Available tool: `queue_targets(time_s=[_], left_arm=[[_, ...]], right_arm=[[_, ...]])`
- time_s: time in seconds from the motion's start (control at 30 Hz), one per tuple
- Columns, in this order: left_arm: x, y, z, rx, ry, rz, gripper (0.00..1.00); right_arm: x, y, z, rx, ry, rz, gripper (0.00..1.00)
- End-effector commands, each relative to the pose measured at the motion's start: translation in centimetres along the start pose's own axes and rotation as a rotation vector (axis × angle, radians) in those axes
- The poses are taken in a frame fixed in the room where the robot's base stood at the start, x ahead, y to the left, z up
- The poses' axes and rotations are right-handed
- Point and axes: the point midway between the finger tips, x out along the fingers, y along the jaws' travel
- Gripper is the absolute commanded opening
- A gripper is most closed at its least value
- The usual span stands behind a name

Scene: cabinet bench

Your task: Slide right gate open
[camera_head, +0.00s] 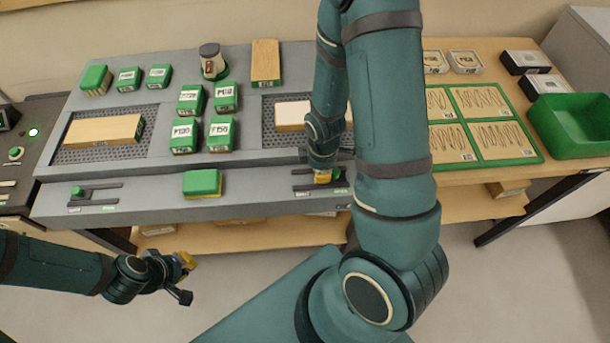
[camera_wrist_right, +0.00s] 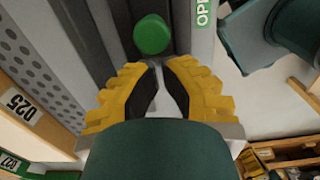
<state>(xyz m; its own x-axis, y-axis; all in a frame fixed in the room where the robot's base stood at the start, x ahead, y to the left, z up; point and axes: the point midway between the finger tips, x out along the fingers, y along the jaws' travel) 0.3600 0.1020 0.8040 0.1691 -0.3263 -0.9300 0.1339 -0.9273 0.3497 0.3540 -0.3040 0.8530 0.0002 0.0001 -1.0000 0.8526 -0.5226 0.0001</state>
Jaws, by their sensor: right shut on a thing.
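The right gate's slide track (camera_head: 303,186) is set in the front ledge of the grey bench, with a label at its right end. In the right wrist view its green knob (camera_wrist_right: 153,35) stands at my fingertips, near a green label reading OPE (camera_wrist_right: 203,12). My right gripper (camera_head: 323,178) is down at this track, and its yellow fingers (camera_wrist_right: 162,66) are closed in on the knob. The exact contact is hard to see. My left gripper (camera_head: 190,279) hangs empty in front of the bench, its fingers apart.
The left gate's green knob (camera_head: 78,191) sits at its own track. A green-and-yellow block (camera_head: 202,183) lies on the ledge between the tracks. Labelled green boxes (camera_head: 190,98) and a wooden block (camera_head: 104,131) stand behind. A green bin (camera_head: 575,122) is at the right.

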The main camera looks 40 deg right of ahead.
Motion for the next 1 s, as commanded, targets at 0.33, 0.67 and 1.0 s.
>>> queue_targets(time_s=[0.33, 0.67, 1.0], left_arm=[[-1.9, 0.7, -0.6, -0.003, 0.01, -0.001, 0.0], [-4.4, 1.5, -1.2, -0.006, 0.018, 0.002, 0.0], [-6.8, 2.3, -1.4, -0.005, 0.018, 0.007, 0.0]], right_arm=[[-2.4, 0.0, 0.0, -0.001, 0.0, 0.0, 0.0], [-5.4, 0.0, 0.0, 0.0, 0.0, 0.0, 0.0], [-8.1, 0.0, 0.0, 0.0, 0.0, -0.001, 0.0]])
